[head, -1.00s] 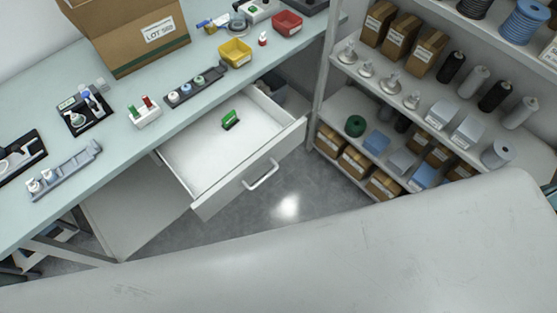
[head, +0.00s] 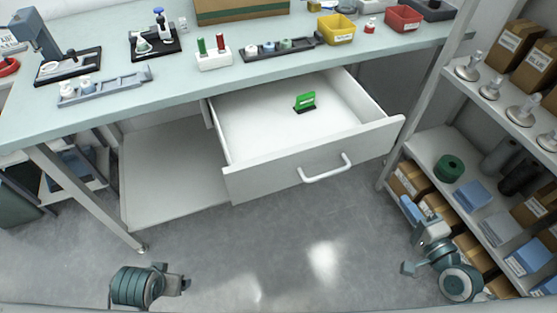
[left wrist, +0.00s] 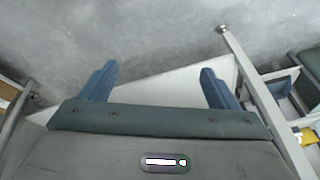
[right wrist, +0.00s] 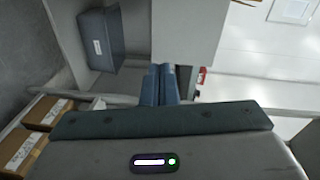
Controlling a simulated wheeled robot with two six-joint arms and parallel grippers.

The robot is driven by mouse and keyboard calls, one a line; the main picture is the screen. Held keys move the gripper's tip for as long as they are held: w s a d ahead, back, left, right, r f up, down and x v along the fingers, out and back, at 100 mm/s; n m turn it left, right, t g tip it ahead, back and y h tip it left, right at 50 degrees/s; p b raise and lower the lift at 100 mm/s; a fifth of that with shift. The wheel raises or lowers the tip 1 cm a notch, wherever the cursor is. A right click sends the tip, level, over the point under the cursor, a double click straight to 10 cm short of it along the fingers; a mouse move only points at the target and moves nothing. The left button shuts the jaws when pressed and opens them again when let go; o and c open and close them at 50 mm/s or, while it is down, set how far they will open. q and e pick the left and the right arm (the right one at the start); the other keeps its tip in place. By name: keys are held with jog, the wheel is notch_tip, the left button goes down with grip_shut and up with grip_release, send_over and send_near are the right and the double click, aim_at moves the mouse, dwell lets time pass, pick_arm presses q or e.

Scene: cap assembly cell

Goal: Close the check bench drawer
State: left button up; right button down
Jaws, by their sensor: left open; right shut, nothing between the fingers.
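The check bench drawer (head: 310,160) stands pulled open below the bench top, its white front and bar handle (head: 325,168) facing me. A green item (head: 305,101) on a dark base stands inside it. My right gripper (head: 407,204) is shut and empty, to the right of the drawer front and apart from the handle, by the shelving. Its closed fingers show in the right wrist view (right wrist: 160,84). My left gripper (head: 184,283) is low over the floor, left of the drawer and well short of it. The left wrist view shows its fingers (left wrist: 158,82) spread with nothing between them.
The bench top (head: 200,87) carries fixtures, a white holder (head: 213,60), a yellow bin (head: 336,30) and a red bin (head: 403,18). Shelving (head: 425,150) with boxes and spools stands close at the right. The floor (head: 280,235) before the drawer is clear.

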notch_tip(320, 180, up, 3)
jog(key=a+y+b, duration=0.1)
jog(key=a+y, duration=0.1)
jog(key=a, duration=0.1)
jog(key=p, duration=0.1)
send_near(363, 149)
jog(key=shift+m, duration=0.4)
jog(key=x, duration=0.5)
jog(key=shift+w+a, duration=0.1)
jog(key=shift+w, duration=0.1)
pick_arm(q)
jog(key=shift+s+a+f, duration=0.1)
jog(key=shift+s+f, duration=0.05)
jog(key=shift+f, duration=0.45)
jog(key=shift+s+a+f, duration=0.1)
jog(key=shift+s+f, duration=0.05)
jog(key=shift+f, duration=0.45)
pick_arm(e)
jog(key=shift+w+a+f, duration=0.1)
jog(key=shift+w+a, duration=0.15)
jog(key=shift+w, duration=0.4)
jog(key=shift+w, duration=0.1)
